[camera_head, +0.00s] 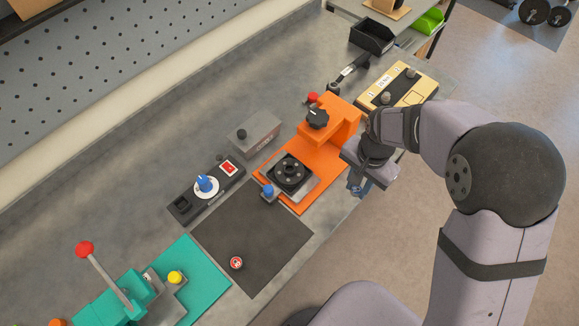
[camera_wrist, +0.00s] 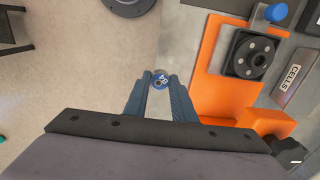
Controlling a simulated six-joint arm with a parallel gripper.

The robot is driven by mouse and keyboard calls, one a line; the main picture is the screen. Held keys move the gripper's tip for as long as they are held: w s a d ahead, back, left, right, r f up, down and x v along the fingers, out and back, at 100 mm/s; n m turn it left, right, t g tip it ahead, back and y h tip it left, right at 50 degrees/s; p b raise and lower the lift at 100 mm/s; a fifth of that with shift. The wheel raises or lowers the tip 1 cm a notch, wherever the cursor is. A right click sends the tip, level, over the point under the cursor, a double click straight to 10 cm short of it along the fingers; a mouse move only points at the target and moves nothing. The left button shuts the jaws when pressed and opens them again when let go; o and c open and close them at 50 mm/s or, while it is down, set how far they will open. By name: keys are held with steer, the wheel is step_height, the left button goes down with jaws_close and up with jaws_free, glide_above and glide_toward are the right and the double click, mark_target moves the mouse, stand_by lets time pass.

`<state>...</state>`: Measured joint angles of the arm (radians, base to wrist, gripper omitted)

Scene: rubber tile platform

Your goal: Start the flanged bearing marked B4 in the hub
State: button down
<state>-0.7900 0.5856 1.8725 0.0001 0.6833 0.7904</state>
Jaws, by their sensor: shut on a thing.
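My gripper (camera_wrist: 161,88) is shut on a small flanged bearing (camera_wrist: 161,78) with a blue face and pale marking; the marking is too small to read surely. The black square hub block (camera_head: 290,172) with a round raised ring sits on the orange fixture (camera_head: 325,158). It also shows at the upper right in the wrist view (camera_wrist: 250,53). The held bearing is hardly visible there.
A red-faced round part (camera_head: 236,263) lies on the dark mat (camera_head: 255,225). A blue-topped post (camera_head: 268,191) stands beside the hub. The orange fixture's tall block with a black knob (camera_head: 317,118) rises behind the hub. A grey box (camera_head: 254,132) stands left of it.

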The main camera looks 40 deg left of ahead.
steer(key=shift+s+a, duration=0.15)
steer(key=shift+a, duration=0.4)
steer(key=shift+s+a, duration=0.1)
steer(key=shift+a, duration=0.25)
steer(key=shift+s+a, duration=0.25)
steer(key=shift+a, duration=0.55)
steer(key=shift+s+a, duration=0.2)
steer(key=shift+a, duration=0.6)
steer(key=shift+a, duration=0.35)
steer(key=shift+s+a+p, duration=0.2)
steer(key=shift+s+a, duration=0.1)
steer(key=shift+a, duration=0.65)
steer(key=shift+s+a+p, duration=0.2)
steer(key=shift+s+a, duration=0.05)
steer(key=shift+a, duration=0.7)
steer(key=shift+s+a, duration=0.1)
steer(key=shift+a, duration=0.25)
steer(key=shift+s+a, duration=0.15)
steer(key=shift+a, duration=0.5)
steer(key=shift+s+a, duration=0.1)
steer(key=shift+a, duration=0.25)
steer(key=shift+s+a+p, duration=0.1)
steer(key=shift+s+a, duration=0.2)
steer(key=shift+a, duration=0.85)
steer(key=shift+s+a+p, duration=0.1)
steer(key=shift+s+a, duration=0.2)
steer(key=shift+a, duration=0.9)
steer(key=shift+s+a+p, duration=0.1)
steer(key=shift+s+a, duration=0.2)
steer(key=shift+a, duration=0.85)
